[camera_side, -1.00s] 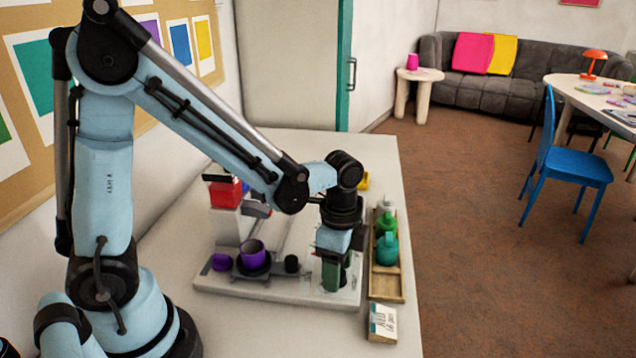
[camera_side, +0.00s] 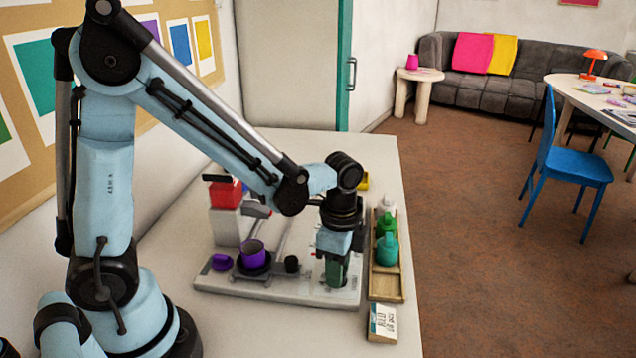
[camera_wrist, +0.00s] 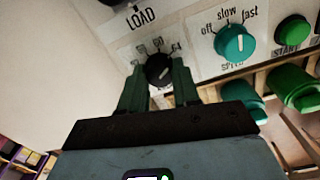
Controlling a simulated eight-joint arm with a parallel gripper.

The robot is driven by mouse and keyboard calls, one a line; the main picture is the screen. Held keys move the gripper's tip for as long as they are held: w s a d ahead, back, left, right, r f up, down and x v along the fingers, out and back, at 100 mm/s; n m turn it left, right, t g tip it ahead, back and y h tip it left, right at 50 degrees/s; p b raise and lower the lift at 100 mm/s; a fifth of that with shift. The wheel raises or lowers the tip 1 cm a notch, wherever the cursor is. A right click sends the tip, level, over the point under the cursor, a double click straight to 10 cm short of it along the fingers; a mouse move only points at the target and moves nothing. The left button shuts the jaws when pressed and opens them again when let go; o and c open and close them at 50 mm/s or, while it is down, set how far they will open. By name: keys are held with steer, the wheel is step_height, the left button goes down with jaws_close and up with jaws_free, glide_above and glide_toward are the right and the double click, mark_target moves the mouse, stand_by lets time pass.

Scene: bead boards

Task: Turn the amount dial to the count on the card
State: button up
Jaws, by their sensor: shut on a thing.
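The amount dial is a small black knob (camera_wrist: 158,68) on the white panel in the wrist view, with small printed numbers around its far side. The numbers and the dial's pointer are too small to read surely. My gripper (camera_wrist: 157,82) has dark green fingers on both sides of the knob and is shut on it. In the side view my gripper (camera_side: 336,272) points down at the board's front right corner and hides the dial. The card (camera_side: 382,322) stands at the table's front right; its writing is blurred.
A teal speed dial (camera_wrist: 234,44) and a green start button (camera_wrist: 292,30) sit right of the knob. A wooden tray (camera_side: 386,286) holds several bottles right of the board. A purple cup (camera_side: 252,252) stands on the board's left part.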

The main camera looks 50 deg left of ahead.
steer(key=n, duration=1.1)
steer(key=shift+n, duration=2.1)
steer(key=o, duration=1.1)
steer(key=shift+c, duration=0.2)
